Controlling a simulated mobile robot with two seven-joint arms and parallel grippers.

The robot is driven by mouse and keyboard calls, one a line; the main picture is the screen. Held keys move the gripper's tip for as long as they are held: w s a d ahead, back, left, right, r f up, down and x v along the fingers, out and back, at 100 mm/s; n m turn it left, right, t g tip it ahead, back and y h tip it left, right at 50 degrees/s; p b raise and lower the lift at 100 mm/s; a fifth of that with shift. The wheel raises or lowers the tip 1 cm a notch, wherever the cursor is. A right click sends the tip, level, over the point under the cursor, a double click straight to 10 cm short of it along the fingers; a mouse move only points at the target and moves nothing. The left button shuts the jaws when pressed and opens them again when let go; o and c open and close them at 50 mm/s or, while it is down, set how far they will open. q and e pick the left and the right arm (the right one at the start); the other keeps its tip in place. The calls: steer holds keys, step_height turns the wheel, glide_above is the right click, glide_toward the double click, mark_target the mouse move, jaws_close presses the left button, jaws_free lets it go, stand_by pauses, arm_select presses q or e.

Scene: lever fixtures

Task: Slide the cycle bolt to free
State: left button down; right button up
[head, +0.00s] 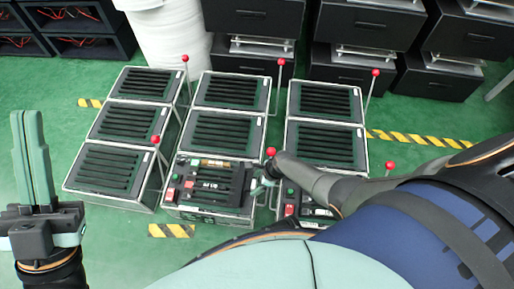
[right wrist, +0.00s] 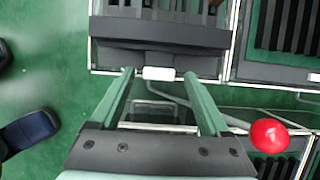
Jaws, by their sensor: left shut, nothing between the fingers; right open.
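No part is readable as the cycle bolt by name. In the right wrist view, a small white cylindrical piece (right wrist: 158,73) lies crosswise at the front edge of a dark slotted fixture, between the fingertips. My right gripper (right wrist: 160,79) is open around it; contact is not clear. In the head view my right gripper (head: 263,184) is small, beside the front middle fixture (head: 212,186), partly hidden by my arm. A lever with a red ball knob (right wrist: 268,135) stands right of the right finger. My left gripper (head: 33,150) is shut and empty, pointing up at the far left.
Slotted fixtures stand in rows, such as the left front one (head: 110,172), with red-knobbed levers (head: 155,139) beside them. My right arm hides much of the right front fixture (head: 290,210). Black cabinets (head: 365,35) line the back. Green floor (head: 50,90) is clear at left.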

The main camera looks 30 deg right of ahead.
arm_select(q)
steer(key=shift+r, duration=0.1)
arm_select(e)
steer(key=shift+r, duration=0.1)
arm_select(q)
step_height(320, 180, up, 5)
steer(key=p, duration=0.6)
steer(key=w+a+f+n+g+y+p, duration=0.1)
steer(key=w+f+n+g+y, duration=0.15)
steer(key=w+f+y, duration=0.4)
steer(key=w+a+f+n+g+y+p, duration=0.1)
steer(key=f+n+y, duration=0.25)
steer(key=f, duration=0.65)
steer(key=s+f+n+g+p, duration=0.1)
steer(key=f+g, duration=0.3)
steer(key=f, duration=0.4)
steer(key=s+f+n+g+y+p, duration=0.1)
steer(key=s+f+n+g, duration=0.1)
steer(key=f, duration=0.6)
steer(key=shift+s+f+g+y, duration=0.2)
steer(key=shift+s+g+y, duration=0.1)
steer(key=shift+s+g, duration=0.75)
arm_select(e)
steer(key=v, duration=1.2)
steer(key=shift+r, duration=0.2)
arm_select(q)
steer(key=shift+s+a, duration=0.1)
steer(key=shift+s, duration=0.1)
